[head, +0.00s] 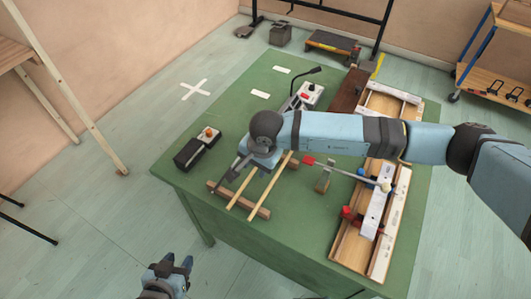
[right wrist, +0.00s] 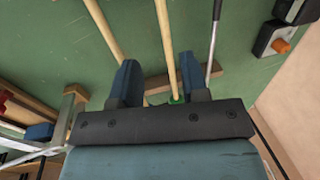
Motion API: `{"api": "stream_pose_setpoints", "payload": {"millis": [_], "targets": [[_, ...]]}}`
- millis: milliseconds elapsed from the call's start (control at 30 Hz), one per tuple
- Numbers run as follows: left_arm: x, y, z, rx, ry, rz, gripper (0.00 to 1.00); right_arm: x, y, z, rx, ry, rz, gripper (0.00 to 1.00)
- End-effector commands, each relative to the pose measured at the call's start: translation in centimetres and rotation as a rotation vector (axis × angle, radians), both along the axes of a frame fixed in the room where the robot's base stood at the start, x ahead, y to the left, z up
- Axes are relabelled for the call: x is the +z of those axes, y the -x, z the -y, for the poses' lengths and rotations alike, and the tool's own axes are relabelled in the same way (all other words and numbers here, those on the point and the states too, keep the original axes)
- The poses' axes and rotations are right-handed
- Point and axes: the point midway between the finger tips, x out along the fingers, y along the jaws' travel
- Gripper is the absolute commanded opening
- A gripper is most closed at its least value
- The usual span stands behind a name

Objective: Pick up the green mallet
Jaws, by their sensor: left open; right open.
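The green mallet shows in the right wrist view as a pale wooden stick (right wrist: 166,45) with a green part (right wrist: 176,99) near my gripper's body, partly hidden by it. In the head view its stick (head: 241,192) lies on a wooden rest, its far end hidden under my right arm. My right gripper (right wrist: 160,68) is open, one finger on each side of the stick in that view, with gaps showing. It also shows in the head view (head: 242,167). I cannot tell its exact height above the stick. My left gripper (head: 178,264) is open and empty, beyond the table's near left edge.
A second wooden stick (head: 271,182) and a thin grey stick (right wrist: 212,45) flank the mallet on the green table (head: 225,110). A black box with an orange knob (head: 208,133) lies left. Wooden frames (head: 350,245) and a red-ended grey rod (head: 308,160) lie right.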

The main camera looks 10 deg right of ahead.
Motion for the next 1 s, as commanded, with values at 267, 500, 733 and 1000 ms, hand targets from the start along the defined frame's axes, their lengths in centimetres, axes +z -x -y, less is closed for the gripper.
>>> {"api": "stream_pose_setpoints", "payload": {"millis": [267, 500, 733, 1000], "targets": [[0.1, 0.1, -0.1, -0.003, -0.006, 0.000, 0.43, -2.1, -0.1, -0.8, 0.000, -0.002, -0.003, 0.41], [0.3, 0.1, -0.3, -0.007, -0.013, 0.003, 0.43, -5.4, -0.3, -2.0, -0.002, -0.001, -0.002, 0.41], [0.2, 0.1, -0.4, -0.008, -0.014, 0.002, 0.43, -6.1, -0.5, -2.1, -0.001, -0.002, 0.000, 0.41], [0.2, 0.1, -0.3, -0.005, -0.011, 0.003, 0.43, -6.1, -0.5, -2.1, -0.001, -0.002, 0.000, 0.02]]}}
